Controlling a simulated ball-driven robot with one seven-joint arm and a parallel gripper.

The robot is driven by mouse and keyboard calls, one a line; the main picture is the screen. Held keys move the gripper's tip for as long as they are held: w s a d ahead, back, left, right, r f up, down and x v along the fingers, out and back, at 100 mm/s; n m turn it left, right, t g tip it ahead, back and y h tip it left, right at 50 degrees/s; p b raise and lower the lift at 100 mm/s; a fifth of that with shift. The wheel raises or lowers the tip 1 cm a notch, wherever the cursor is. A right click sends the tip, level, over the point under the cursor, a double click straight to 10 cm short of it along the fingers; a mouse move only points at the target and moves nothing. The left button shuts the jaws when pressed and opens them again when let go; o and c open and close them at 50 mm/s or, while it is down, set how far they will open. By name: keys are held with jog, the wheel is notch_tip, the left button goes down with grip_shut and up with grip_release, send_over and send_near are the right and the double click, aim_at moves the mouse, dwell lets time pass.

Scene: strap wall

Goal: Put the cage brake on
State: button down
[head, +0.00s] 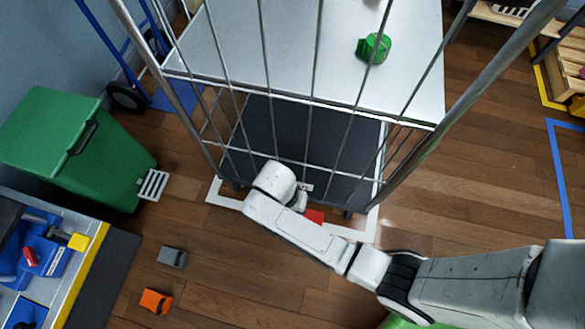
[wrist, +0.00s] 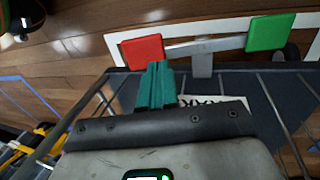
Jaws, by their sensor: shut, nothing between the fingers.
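The roll cage (head: 315,85) stands in front of me, with upright bars, a white shelf and a dark base (head: 290,130). Its brake is a pale bar with a red pedal (wrist: 143,51) and a green pedal (wrist: 270,32) in the wrist view. The red pedal also shows beside my arm in the head view (head: 315,216); my arm seems to hide the green one. My gripper (wrist: 157,66) is shut and empty, its teal fingertips at the red pedal's near edge. I cannot tell whether they touch it, or which pedal is down.
A white floor outline (head: 355,234) surrounds the cage's foot. A green bin (head: 75,145) and a blue hand truck (head: 115,50) stand left. A grey block (head: 172,257) and an orange block (head: 156,301) lie on the floor. The floor right of the cage is clear.

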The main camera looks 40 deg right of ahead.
jog(key=b+x, duration=0.3)
jog(key=x, duration=0.4)
jog(key=shift+s+f, duration=0.1)
jog(key=shift+s, duration=0.05)
jog(key=shift+s+d+f+p, duration=0.1)
jog(key=shift+s+d+p, duration=0.1)
jog(key=shift+p, duration=0.2)
jog(key=shift+s+d+f+t+y+p, duration=0.3)
jog(key=shift+s+f+t+y+p, duration=0.3)
jog(key=shift+t, duration=0.3)
jog(key=shift+s+d+f+t+y, duration=0.1)
jog(key=shift+d+f+t+y, duration=0.1)
jog(key=shift+f+t+y, duration=0.2)
jog(key=shift+s+d+f+t+y, duration=0.15)
jog(key=shift+f+t+y, duration=0.15)
jog(key=shift+f+t, duration=0.2)
jog(key=shift+s+f, duration=0.15)
jog(key=shift+f, duration=0.25)
jog(key=shift+s+d+f, duration=0.1)
jog(key=shift+s+f, duration=0.05)
jog(key=shift+p, duration=0.3)
